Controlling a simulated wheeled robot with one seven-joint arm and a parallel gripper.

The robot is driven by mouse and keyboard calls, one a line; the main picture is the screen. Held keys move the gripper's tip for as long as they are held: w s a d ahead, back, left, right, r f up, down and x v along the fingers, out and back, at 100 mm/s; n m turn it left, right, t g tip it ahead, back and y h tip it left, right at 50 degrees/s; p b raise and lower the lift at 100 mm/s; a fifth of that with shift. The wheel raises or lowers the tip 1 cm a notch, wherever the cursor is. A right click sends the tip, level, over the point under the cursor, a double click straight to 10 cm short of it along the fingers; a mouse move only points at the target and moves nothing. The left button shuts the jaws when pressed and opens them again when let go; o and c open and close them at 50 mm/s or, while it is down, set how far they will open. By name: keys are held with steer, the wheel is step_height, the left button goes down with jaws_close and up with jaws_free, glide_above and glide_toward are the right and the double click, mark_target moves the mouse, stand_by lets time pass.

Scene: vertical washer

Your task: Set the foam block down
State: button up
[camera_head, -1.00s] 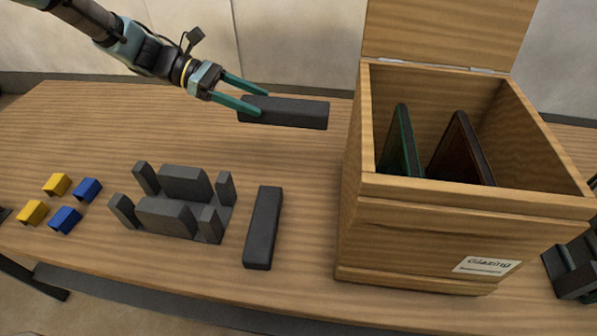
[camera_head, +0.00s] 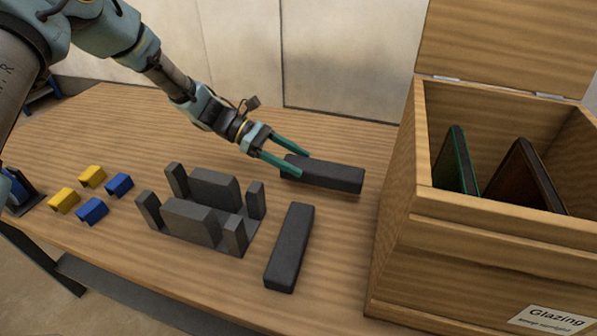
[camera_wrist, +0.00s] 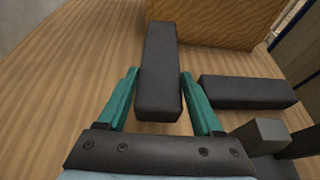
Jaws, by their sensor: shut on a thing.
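A dark grey foam block (camera_head: 335,177) is between the two teal fingers of my gripper (camera_head: 288,163), held by its left end. It lies level, at or just above the table; I cannot tell if it touches. In the wrist view the foam block (camera_wrist: 158,75) points away from my gripper (camera_wrist: 160,100), with a finger on each side. A second dark foam block (camera_head: 289,247) lies on the table in front of it, apart from my gripper. It also shows in the wrist view (camera_wrist: 247,92), to the right of the held block.
A wooden box (camera_head: 480,260) with a raised lid holds a green and a brown panel, close to the right. A grey slotted stand (camera_head: 205,215) is to the left. Several yellow and blue blocks (camera_head: 92,210) lie further left. The table (camera_head: 130,130) is clear behind the stand.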

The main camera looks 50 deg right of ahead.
steer(key=shift+f+p, duration=0.55)
steer(key=shift+f, duration=1.6)
steer(key=shift+f, duration=0.1)
steer(key=o, duration=1.3)
steer(key=shift+w+a+r, duration=0.1)
steer(key=shift+w+r, duration=0.1)
steer(key=shift+w, duration=0.1)
steer(key=b+v, duration=0.3)
steer(key=v, duration=0.8)
steer(key=shift+w+r+b, duration=0.1)
steer(key=shift+w+b, duration=0.1)
steer(key=shift+b, duration=0.1)
